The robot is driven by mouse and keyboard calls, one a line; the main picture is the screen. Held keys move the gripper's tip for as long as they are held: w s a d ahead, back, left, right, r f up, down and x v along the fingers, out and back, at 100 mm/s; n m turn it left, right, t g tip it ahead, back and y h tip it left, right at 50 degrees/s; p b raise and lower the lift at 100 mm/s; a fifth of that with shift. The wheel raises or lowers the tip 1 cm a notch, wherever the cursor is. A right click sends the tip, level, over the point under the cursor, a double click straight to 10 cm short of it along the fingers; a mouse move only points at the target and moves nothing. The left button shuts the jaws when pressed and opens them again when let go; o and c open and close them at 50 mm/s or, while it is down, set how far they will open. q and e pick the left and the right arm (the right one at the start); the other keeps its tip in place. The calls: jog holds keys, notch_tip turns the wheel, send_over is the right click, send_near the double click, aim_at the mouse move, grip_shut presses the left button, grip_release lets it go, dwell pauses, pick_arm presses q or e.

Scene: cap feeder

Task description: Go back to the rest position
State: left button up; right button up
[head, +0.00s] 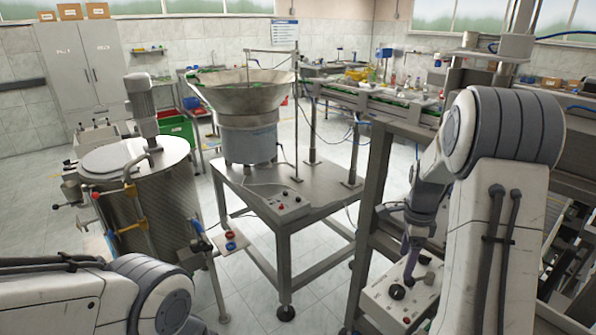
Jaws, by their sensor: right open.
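My right arm comes in from the right and bends down. My right gripper (407,262) hangs open above a pale control panel (375,292) with a black knob (397,291). The fingertips are small and partly overlap the panel, so I cannot tell whether they touch it. No object shows between the fingers. My left arm lies low across the bottom left corner, and its gripper is out of the picture.
A cap feeder bowl (243,92) stands on a steel table (300,190) in the middle. A steel tank (145,200) stands at left. A conveyor (375,100) runs at back right. Open floor (250,285) lies between tank and table.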

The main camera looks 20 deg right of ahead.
jog(key=s+a+r+n, duration=0.1)
jog(key=a+r+n, duration=0.1)
jog(key=a+n, duration=0.6)
jog(key=s+a+r+n, duration=0.2)
jog(key=a+r+n, duration=0.15)
jog(key=a, duration=0.95)
jog(key=s+a+n, duration=0.7)
jog(key=s+n, duration=0.2)
jog(key=s+a+n+y+b, duration=0.1)
jog(key=s+a+n, duration=0.5)
jog(key=s+n, duration=0.3)
jog(key=shift+s+a+n, duration=0.35)
jog(key=shift+a+n, duration=0.05)
jog(key=shift+n, duration=0.25)
